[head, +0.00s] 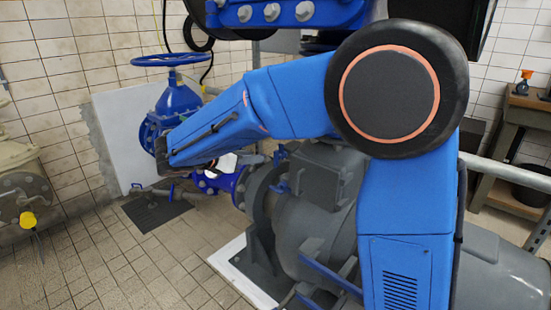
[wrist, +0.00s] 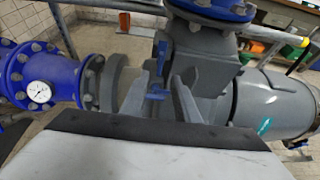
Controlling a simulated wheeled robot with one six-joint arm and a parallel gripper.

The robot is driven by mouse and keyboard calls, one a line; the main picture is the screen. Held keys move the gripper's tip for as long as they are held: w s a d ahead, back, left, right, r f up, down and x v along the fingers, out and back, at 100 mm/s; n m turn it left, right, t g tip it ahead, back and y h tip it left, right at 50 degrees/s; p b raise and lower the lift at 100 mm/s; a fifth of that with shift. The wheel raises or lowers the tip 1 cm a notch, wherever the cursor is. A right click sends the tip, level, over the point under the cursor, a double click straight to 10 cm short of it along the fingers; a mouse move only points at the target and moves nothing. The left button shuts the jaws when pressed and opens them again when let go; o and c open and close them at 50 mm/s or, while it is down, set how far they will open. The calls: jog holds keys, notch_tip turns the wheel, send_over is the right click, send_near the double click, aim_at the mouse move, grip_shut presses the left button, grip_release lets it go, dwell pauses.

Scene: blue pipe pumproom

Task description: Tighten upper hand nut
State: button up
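Two small blue hand nuts sit on the grey pump housing in the wrist view, the upper hand nut (wrist: 161,52) above the lower one (wrist: 157,93). In the head view the upper hand nut (head: 281,154) shows at the left of the pump's grey block, and the lower one (head: 282,186) is below it. My gripper (wrist: 157,88) is open, its two grey fingers apart, with the lower nut seen between them and the upper nut beyond the tips. Nothing is held. Contact with either nut cannot be told. In the head view my arm hides most of the gripper.
The grey pump (head: 325,210) fills the middle right. A blue flanged pipe with a white gauge (wrist: 39,91) lies left of it. A blue handwheel valve (head: 172,98) stands farther back. A workbench (head: 525,115) is at the right wall. Tiled floor (head: 110,265) is clear at left.

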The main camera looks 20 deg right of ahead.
aim_at(274, 157)
jog(key=x, duration=1.2)
jog(key=shift+w+d+f, duration=0.15)
jog(key=shift+d, duration=0.2)
grip_shut()
